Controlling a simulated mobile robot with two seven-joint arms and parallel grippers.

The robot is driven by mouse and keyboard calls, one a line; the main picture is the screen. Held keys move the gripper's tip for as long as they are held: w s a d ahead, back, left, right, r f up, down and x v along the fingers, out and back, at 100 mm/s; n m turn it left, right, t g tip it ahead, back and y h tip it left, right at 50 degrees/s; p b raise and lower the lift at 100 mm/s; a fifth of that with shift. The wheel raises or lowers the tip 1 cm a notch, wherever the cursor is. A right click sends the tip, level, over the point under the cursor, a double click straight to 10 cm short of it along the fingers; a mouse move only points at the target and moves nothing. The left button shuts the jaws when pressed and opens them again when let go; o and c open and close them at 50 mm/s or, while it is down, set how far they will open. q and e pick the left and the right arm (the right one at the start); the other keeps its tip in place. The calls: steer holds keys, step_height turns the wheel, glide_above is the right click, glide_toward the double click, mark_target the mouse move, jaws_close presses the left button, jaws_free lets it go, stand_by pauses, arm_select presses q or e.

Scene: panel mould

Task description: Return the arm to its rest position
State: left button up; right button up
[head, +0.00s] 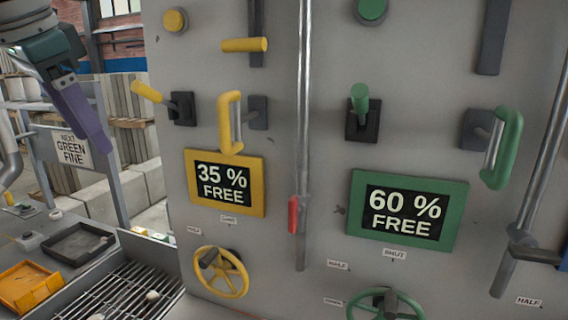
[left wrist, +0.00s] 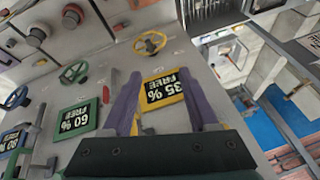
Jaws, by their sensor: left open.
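My left gripper (head: 88,130) is at the upper left of the head view, with its purple fingers pointing down in front of the left side of the panel's surroundings. In the left wrist view its two purple fingers (left wrist: 158,78) stand apart with nothing between them. The grey panel (head: 290,130) fills the middle and right of the head view. The gripper appears clear of the yellow lever (head: 147,92) and yellow pull handle (head: 229,122). My right gripper is not visible.
The panel carries a yellow "35 % FREE" display (head: 190,180), a green "60 % FREE" display (head: 360,215), a yellow wheel (head: 240,278) and a green handle (head: 508,145) that stick out. A "NEXT GREEN FINE" sign (head: 72,148), black tray (head: 107,237), orange tray (head: 48,290) and grate (head: 110,300) are at left.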

arm_select(q)
steer(key=s+d+f+p, duration=0.1)
steer(key=s+d+f, duration=0.3)
steer(key=s+f, duration=0.3)
steer(key=s+d+f, duration=0.3)
steer(key=s+f, duration=0.2)
steer(key=f, duration=0.4)
steer(key=s+f+n+g+p, duration=0.1)
steer(key=s+n, duration=0.3)
steer(key=s, duration=1.5)
steer(key=shift+s+f+p, duration=0.3)
steer(key=shift+s+f, duration=0.05)
